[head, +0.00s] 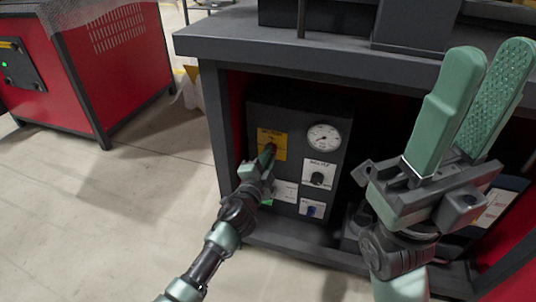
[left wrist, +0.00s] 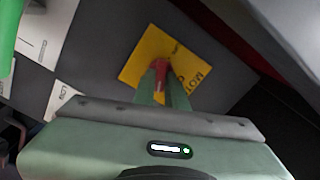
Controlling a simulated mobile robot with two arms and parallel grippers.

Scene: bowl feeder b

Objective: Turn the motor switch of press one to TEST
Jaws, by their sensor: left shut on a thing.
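The motor switch is a red handle (left wrist: 160,67) on a yellow plate (head: 278,142), on the dark control panel (head: 342,131) under the press's grey top. The yellow plate (left wrist: 138,71) also shows in the left wrist view, with lettering partly covered by my fingers. My left gripper (head: 267,156) reaches in from the left and is shut on the red handle. Its fingers hide part of the handle, and I cannot read which position it points to. My right gripper (head: 492,72) is raised at the right, empty, its fingers apart with a narrow gap.
A round gauge (head: 324,137), a black knob (head: 317,179) on a white plate and a blue knob (head: 311,210) share the panel. The overhanging grey top (head: 290,52) lies above my left gripper. A red machine (head: 85,65) stands left; open floor lies between.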

